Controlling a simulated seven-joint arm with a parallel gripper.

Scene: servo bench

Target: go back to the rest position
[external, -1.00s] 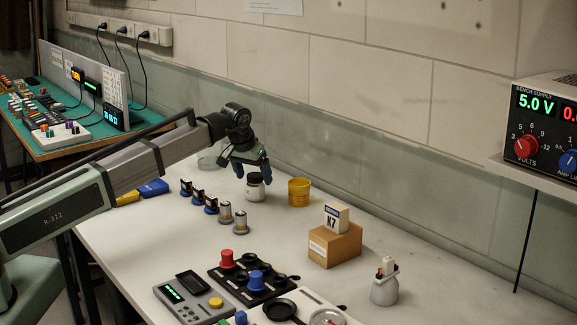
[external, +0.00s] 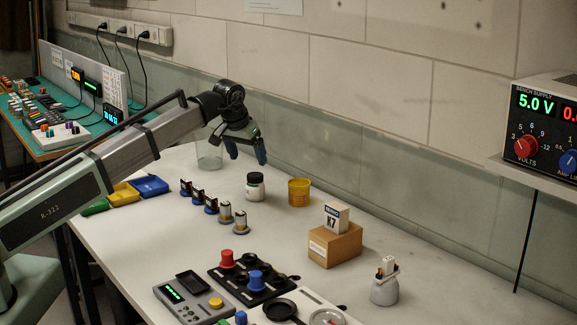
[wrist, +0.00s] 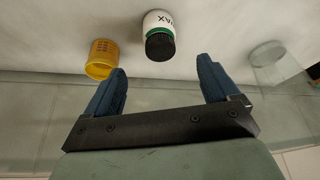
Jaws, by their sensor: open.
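My gripper (external: 245,152) is open and empty, raised above the back of the bench. Its blue fingers (wrist: 162,85) stand wide apart in the wrist view. The white jar with a black lid (external: 255,187) stands upright on the bench below and apart from the fingers. The jar also shows beyond the fingertips in the wrist view (wrist: 157,22). A clear glass (external: 209,155) stands behind my wrist, partly hidden by the arm.
A yellow cup (external: 299,192) stands right of the jar. Several small parts (external: 198,195) stand in a row in front. A cardboard block (external: 335,246) carries a white box (external: 336,217). The wall runs close behind. A bench supply (external: 545,130) is at the right.

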